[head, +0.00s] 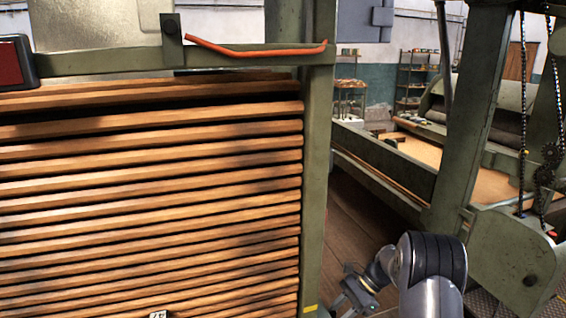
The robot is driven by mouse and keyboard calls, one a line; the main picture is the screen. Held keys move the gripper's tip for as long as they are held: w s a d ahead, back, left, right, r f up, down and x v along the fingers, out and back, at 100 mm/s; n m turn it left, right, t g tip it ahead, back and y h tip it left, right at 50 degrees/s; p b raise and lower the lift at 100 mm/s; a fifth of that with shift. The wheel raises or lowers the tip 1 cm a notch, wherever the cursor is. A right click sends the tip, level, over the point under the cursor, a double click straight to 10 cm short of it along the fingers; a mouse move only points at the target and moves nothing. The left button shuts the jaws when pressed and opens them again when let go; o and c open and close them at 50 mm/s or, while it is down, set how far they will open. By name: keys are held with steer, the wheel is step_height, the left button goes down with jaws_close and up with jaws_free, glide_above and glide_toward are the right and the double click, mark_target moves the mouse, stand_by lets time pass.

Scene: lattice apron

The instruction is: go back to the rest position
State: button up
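My arm shows at the bottom right of the head view, in grey and black. My gripper (352,292) is at its end, low beside the green post at the right end of the slatted lattice (150,190). It is small and dark, and I cannot tell whether its fingers are open or shut. Nothing can be made out in it. The lattice of wooden slats fills the left half of the view.
A green frame post (316,170) stands between the lattice and my arm. An orange-red bar (255,50) hangs on the top rail. A green machine (455,150) with chains stands at the right. Shelves (415,78) are far back. Wooden floor (350,225) shows between post and machine.

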steer(key=t+b, duration=0.1)
steer(key=b, duration=0.1)
steer(key=n+t+y+b, duration=0.1)
steer(key=b, duration=0.2)
steer(key=n+t+b, duration=0.1)
steer(key=t+b, duration=0.1)
steer(key=b, duration=0.1)
steer(key=shift+s+d+f+y, duration=0.1)
steer(key=shift+s+f+y, duration=0.2)
steer(key=shift+s, duration=0.1)
steer(key=shift+r, duration=0.1)
steer(key=shift+r, duration=0.15)
